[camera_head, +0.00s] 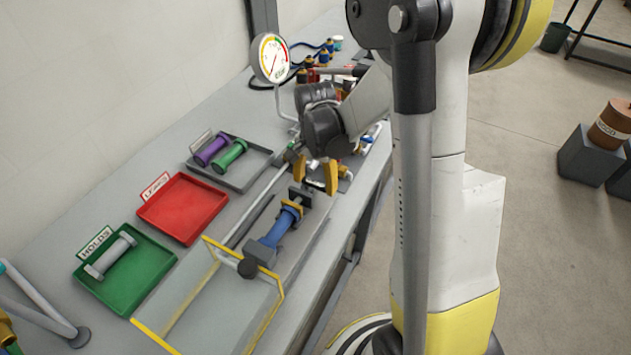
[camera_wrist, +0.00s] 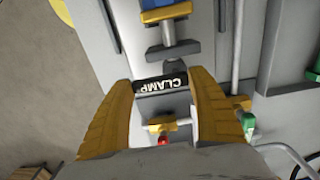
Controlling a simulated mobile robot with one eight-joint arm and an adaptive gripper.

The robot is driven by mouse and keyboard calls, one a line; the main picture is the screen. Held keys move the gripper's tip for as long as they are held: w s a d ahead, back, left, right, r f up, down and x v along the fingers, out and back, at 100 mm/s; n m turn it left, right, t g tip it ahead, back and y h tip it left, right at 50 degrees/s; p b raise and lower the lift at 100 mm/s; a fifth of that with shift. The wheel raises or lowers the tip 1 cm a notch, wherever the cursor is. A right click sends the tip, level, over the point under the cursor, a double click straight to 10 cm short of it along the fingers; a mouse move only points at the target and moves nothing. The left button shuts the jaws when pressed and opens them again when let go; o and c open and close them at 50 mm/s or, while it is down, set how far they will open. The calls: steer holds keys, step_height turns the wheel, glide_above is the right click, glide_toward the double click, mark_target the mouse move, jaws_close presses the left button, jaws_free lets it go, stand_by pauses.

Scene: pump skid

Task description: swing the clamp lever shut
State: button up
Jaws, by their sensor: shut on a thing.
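My gripper (camera_head: 316,181) is low over the bench, its yellow fingers pointing down. In the wrist view my gripper (camera_wrist: 159,84) has a finger on each side of a dark piece labelled CLAMP (camera_wrist: 161,85). I take this piece to be part of the clamp lever; it spans the gap between the fingertips, and my gripper is shut on it. The lever's full shape and pivot cannot be made out. A blue cylindrical body (camera_head: 279,227) with a yellow collar lies just in front of the gripper; its end also shows at the wrist view's top (camera_wrist: 166,16).
A pressure gauge (camera_head: 271,57) stands behind on a bent pipe. Green (camera_head: 153,268), red (camera_head: 182,205) and grey (camera_head: 254,172) trays lie left. A yellow frame (camera_head: 275,310) borders the near bench. Pipes and small valve parts crowd the area behind my gripper.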

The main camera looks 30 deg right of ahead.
mark_target(315, 183)
steer(key=o, duration=1.2)
step_height(315, 183, up, 12)
